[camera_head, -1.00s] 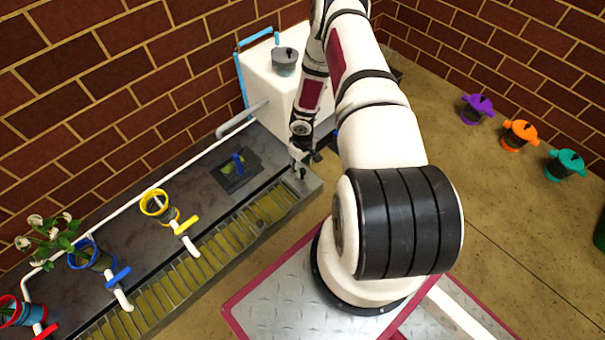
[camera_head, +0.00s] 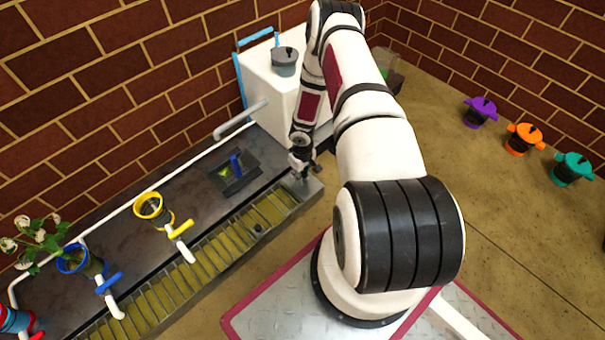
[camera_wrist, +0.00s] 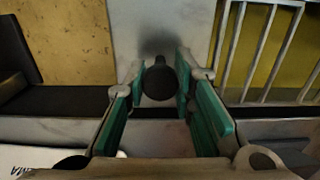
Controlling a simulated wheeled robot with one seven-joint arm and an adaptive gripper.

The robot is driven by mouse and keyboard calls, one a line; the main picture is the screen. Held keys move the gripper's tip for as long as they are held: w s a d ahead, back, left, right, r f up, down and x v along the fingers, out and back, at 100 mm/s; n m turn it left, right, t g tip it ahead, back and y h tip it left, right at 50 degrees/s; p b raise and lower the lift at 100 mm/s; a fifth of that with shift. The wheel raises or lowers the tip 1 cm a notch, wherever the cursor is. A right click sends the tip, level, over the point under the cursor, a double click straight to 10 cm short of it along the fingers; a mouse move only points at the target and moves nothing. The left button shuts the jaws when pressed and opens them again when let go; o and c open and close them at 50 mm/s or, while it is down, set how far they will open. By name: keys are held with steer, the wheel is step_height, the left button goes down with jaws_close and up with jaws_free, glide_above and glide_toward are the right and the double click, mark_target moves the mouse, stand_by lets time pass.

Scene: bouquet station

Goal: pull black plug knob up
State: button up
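The black plug knob (camera_wrist: 160,82) shows in the wrist view as a dark round top between my fingertips, over a pale metal surface. My gripper (camera_wrist: 160,88) is open, with one green-padded finger on each side of the knob. The gaps to the knob look narrow, and I cannot tell whether either finger touches it. In the head view my gripper (camera_head: 303,174) points down at the right end of the long trough (camera_head: 314,190). The knob is hard to make out there beneath the fingers.
A slatted grate (camera_head: 210,262) runs along the trough, with a small dark knob (camera_head: 258,229) on it. Behind are a yellow-rimmed pot (camera_head: 150,206), a blue-rimmed pot (camera_head: 72,259) with flowers, and a white box (camera_head: 268,92). Purple, orange and teal lidded pots stand at right.

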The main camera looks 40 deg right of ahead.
steer(key=shift+r+p, duration=0.4)
steer(key=shift+r, duration=0.25)
steer(key=shift+c, duration=0.2)
steer(key=shift+r, duration=0.35)
steer(key=shift+r+p, duration=0.55)
steer(key=o, duration=1)
steer(key=shift+c, duration=0.2)
step_height(320, 180, up, 9)
steer(key=p, duration=0.6)
